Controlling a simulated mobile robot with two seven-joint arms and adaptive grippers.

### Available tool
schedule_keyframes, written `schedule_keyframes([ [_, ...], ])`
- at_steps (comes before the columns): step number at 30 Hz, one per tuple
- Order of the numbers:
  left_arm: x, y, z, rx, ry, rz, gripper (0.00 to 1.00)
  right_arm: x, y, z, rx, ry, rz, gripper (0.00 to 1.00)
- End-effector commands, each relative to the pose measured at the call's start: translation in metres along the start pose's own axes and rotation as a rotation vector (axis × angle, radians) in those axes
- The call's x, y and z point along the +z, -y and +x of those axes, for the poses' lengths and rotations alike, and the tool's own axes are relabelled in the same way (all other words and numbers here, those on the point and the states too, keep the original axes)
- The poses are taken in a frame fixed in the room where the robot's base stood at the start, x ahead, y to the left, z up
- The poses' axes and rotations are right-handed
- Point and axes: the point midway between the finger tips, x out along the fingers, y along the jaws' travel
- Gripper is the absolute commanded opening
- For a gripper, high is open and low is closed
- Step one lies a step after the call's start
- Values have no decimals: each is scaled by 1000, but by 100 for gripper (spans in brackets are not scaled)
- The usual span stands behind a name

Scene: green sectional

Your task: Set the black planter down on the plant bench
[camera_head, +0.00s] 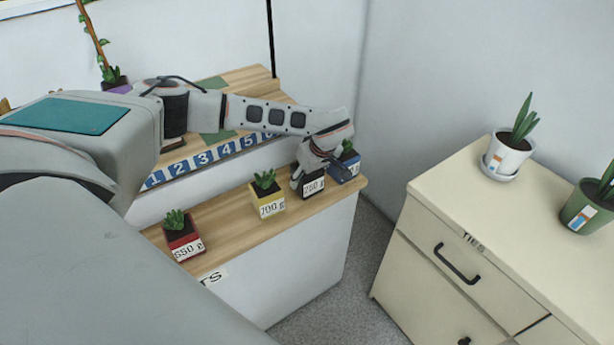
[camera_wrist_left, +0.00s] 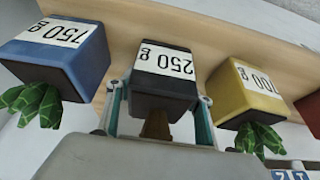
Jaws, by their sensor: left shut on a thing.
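The black planter (camera_head: 313,187) has a white label that reads 250 g in the left wrist view (camera_wrist_left: 163,80). My left gripper (camera_head: 318,177) comes over it from above and is shut on it, with one finger on each side in the wrist view (camera_wrist_left: 159,110). The planter is at the wooden top of the plant bench (camera_head: 225,212), between a yellow planter (camera_head: 267,204) and a blue planter (camera_head: 345,168). It looks upright and level with them. I cannot tell whether its base touches the wood. Its plant is mostly hidden by my gripper. My right gripper is not in view.
A red planter (camera_head: 183,240) stands farther left on the bench. Behind is a raised wooden board (camera_head: 240,80) with a blue number strip (camera_head: 202,158). A cream cabinet (camera_head: 450,190) with white (camera_head: 507,157) and green (camera_head: 583,208) pots stands right, across a floor gap.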

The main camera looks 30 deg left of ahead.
Motion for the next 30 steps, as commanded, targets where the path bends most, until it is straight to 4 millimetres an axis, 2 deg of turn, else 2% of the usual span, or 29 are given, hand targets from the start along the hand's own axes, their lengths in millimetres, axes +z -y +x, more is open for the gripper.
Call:
schedule_keyframes([
  [5,1,0,2,-1,0,0,23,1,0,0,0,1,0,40],
  [6,1,1,3,-2,0,0,54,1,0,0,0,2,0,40],
  [8,1,1,3,-2,0,0,68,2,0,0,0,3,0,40],
  [20,0,0,0,0,0,-1,68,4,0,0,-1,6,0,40],
  [25,-1,-1,-23,4,0,1,68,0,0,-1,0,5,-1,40],
  [30,-2,-1,-59,4,-1,0,68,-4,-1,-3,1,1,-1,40],
])
